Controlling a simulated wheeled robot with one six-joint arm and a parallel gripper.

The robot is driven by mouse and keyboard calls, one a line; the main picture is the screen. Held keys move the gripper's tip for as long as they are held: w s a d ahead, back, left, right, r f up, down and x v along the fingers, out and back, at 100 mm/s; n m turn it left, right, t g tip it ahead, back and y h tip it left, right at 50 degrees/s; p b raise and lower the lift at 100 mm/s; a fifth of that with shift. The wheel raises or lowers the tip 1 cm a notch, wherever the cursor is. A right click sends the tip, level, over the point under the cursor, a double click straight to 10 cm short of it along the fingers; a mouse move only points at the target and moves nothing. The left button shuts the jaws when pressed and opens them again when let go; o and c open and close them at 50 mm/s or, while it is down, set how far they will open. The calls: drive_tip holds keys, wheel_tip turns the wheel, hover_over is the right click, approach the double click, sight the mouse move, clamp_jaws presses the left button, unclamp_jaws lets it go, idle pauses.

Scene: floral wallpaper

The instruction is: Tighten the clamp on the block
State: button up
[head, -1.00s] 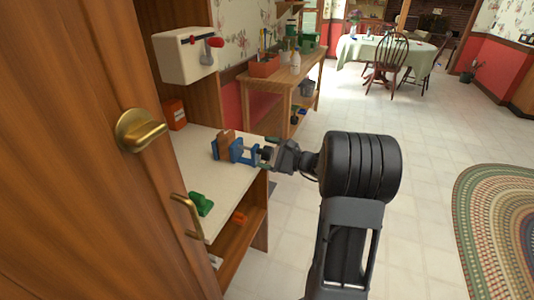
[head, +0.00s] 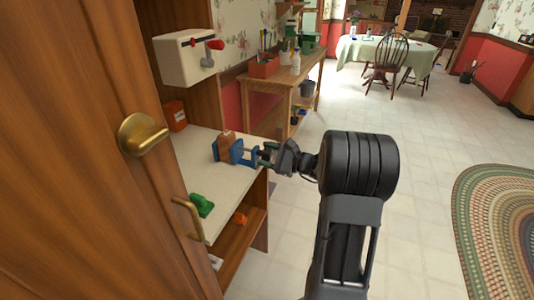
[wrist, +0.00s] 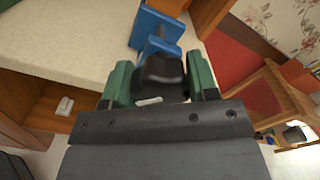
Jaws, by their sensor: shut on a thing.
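The blue clamp (head: 238,152) stands on the pale counter at its right end, with the brown wooden block (head: 226,142) at its left side. In the wrist view the clamp's blue frame (wrist: 158,28) reaches away from me, and its dark knob (wrist: 161,76) sits between my green fingers. My gripper (head: 268,153) is shut on the knob at the clamp's right end; it also shows in the wrist view (wrist: 160,85). The gap between block and clamp jaw is too small to judge.
A green object (head: 201,205) lies near the front of the counter (head: 225,185). An orange-red box (head: 174,115) stands at the back. A cabinet door with a brass handle (head: 143,134) is close on the left. A workbench (head: 290,82) stands behind; open floor lies right.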

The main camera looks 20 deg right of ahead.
drive_tip(key=shift+r+m+p, duration=0.3)
drive_tip(key=shift+m+p, duration=0.8)
drive_tip(key=shift+m, duration=0.1)
drive_tip(key=shift+f+m+p, duration=0.25)
drive_tip(key=shift+m+p, duration=0.05)
drive_tip(key=shift+m, duration=0.4)
drive_tip(key=o, duration=0.9)
drive_tip(key=shift+d, duration=0.1)
drive_tip(key=v, duration=1.3)
drive_tip(key=shift+s+d+b, duration=0.25)
drive_tip(key=shift+s+b, duration=0.05)
